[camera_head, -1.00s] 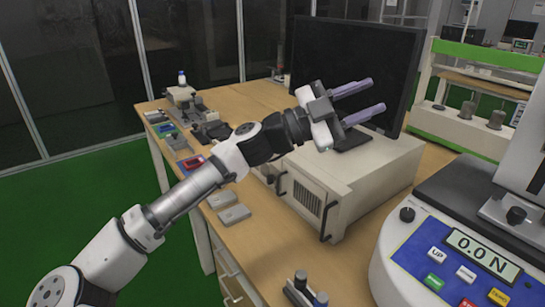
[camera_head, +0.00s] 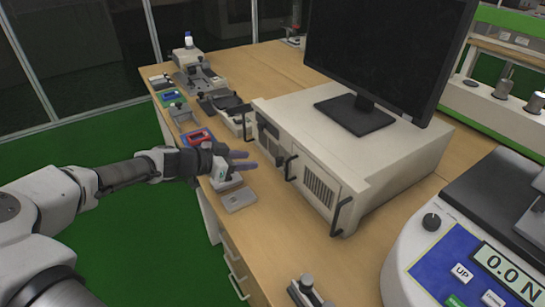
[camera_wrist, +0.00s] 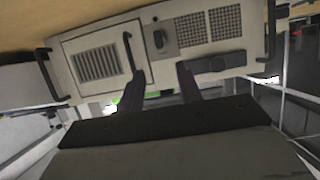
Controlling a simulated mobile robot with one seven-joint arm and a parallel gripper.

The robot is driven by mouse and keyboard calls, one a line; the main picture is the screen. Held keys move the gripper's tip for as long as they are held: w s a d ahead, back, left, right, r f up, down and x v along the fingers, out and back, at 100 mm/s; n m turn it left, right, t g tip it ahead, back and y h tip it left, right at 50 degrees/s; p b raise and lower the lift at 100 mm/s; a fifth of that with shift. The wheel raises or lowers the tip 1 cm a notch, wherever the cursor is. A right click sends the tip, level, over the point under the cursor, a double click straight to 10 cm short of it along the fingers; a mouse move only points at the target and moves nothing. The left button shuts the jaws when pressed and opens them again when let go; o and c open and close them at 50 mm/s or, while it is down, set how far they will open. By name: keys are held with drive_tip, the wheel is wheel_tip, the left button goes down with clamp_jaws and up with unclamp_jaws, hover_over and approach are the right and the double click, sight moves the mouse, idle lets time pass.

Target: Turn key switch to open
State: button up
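A beige computer case (camera_head: 375,165) stands on the wooden bench. Its front panel fills the upper part of the wrist view (camera_wrist: 75,48), which seems to be upside down. A dark switch-like knob (camera_wrist: 160,38) sits on that panel between a black door handle (camera_wrist: 128,50) and mesh grilles; I take it for the key switch. In the head view I cannot clearly make it out. My gripper (camera_head: 242,160) is open and empty in front of the case's left part. In the wrist view its two dark fingers (camera_wrist: 158,82) point toward the panel, apart from the knob, which lies beyond the gap between them.
Black handles (camera_head: 341,216) stick out from the case front. A monitor (camera_head: 390,55) stands on the case. Small devices line the bench's left edge, with a grey box (camera_head: 240,200) near my gripper. A force gauge machine (camera_head: 450,250) stands at right.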

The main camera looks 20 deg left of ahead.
sight(276, 159)
drive_tip(key=p+x, duration=0.1)
drive_tip(key=x, duration=0.8)
drive_tip(key=shift+w+d+f, duration=0.1)
drive_tip(key=shift+w+d, duration=0.05)
drive_tip(key=shift+w, duration=0.05)
drive_tip(key=shift+c, duration=0.3)
clamp_jaws()
